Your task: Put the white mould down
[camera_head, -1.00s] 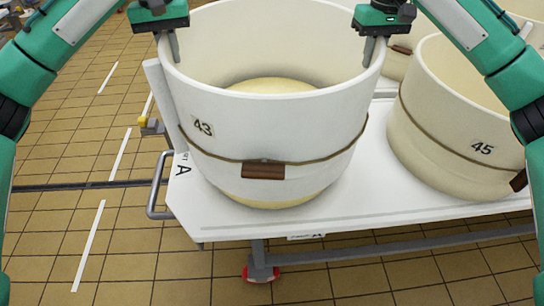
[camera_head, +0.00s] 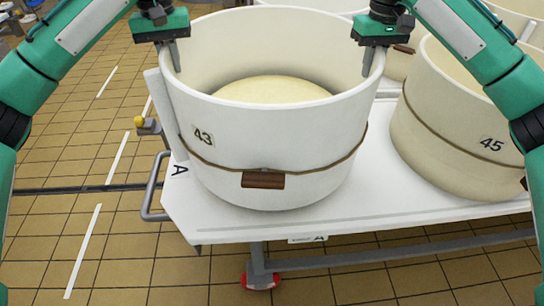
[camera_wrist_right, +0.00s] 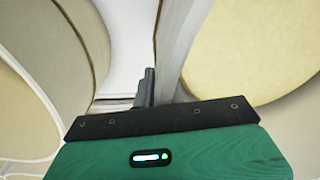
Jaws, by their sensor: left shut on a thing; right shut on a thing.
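The white mould (camera_head: 290,135), marked 43, is an upright open ring with a cord and a brown block round its outside. It stands around a pale yellow cheese (camera_head: 272,90), whose top shows inside. Its lower edge appears to meet the white cart top (camera_head: 340,220); a small gap cannot be ruled out. My left gripper (camera_head: 175,54) is shut on the rim's left side and my right gripper (camera_head: 369,60) on its right side. The right wrist view shows the mould wall (camera_wrist_right: 180,45) at the right gripper, with the cheese (camera_wrist_right: 265,55) beyond.
A cream mould (camera_head: 440,130), marked 45, stands close to the right on the same cart. More moulds stand behind. A grey handle (camera_head: 152,190) and yellow knob (camera_head: 139,121) are at the cart's left end. Tiled floor (camera_head: 60,235) is clear at left.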

